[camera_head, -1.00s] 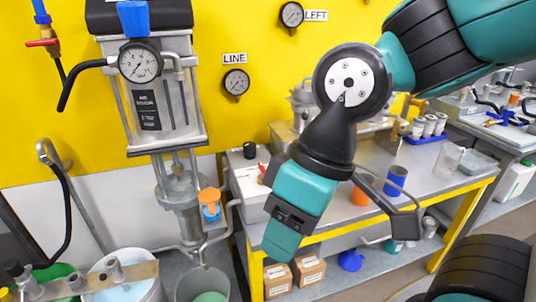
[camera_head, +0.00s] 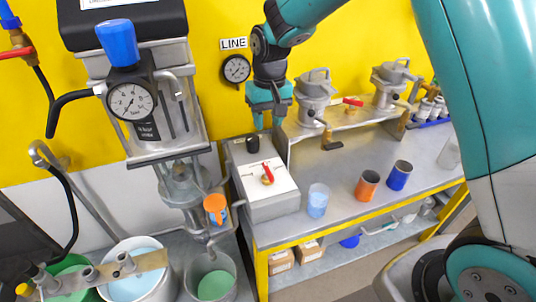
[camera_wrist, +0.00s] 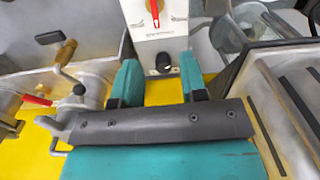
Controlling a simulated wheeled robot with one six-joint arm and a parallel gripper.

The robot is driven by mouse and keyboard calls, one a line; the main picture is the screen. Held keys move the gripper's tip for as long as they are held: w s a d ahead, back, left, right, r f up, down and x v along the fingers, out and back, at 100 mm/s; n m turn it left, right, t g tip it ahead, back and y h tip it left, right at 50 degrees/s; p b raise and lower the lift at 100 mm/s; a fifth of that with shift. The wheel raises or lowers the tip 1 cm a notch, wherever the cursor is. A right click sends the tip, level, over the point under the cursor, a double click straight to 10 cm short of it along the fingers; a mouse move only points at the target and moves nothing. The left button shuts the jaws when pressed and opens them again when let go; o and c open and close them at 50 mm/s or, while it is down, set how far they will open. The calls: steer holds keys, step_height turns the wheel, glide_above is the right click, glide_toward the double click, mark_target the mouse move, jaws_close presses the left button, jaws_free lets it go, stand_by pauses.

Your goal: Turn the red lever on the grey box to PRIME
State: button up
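The grey box (camera_head: 273,209) stands at the left end of the bench, with a pale top plate. Its red lever (camera_head: 267,170) sits on a brass hub and points toward the back of the box. A black knob (camera_head: 252,145) is behind the lever. My gripper (camera_head: 268,120) is above and behind the box, fingers down, apart from the lever. In the wrist view my gripper (camera_wrist: 158,75) is open and empty. The black knob (camera_wrist: 163,62) shows between its fingertips, and the red lever (camera_wrist: 155,14) is beyond, at the top edge. The plate's lettering is unreadable.
A pale blue beaker (camera_head: 318,201) stands right of the box, with orange (camera_head: 367,186) and blue (camera_head: 399,176) cups farther right. A metal pot (camera_head: 316,92) on a raised stand has another red handle (camera_head: 348,101). A gauge column (camera_head: 150,100) rises at left.

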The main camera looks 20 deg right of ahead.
mark_target(268, 169)
steer(key=shift+m, duration=0.3)
steer(key=f+p, duration=0.1)
steer(key=f, duration=0.5)
steer(key=w+f+p, duration=0.1)
steer(key=f+p, duration=0.1)
steer(key=f, duration=0.4)
steer(key=w+f+p, duration=0.1)
steer(key=f+p, duration=0.1)
steer(key=f, duration=0.4)
steer(key=shift+d+f, duration=0.3)
steer(key=shift+f, duration=0.05)
steer(key=shift+c, duration=0.4)
jaws_close()
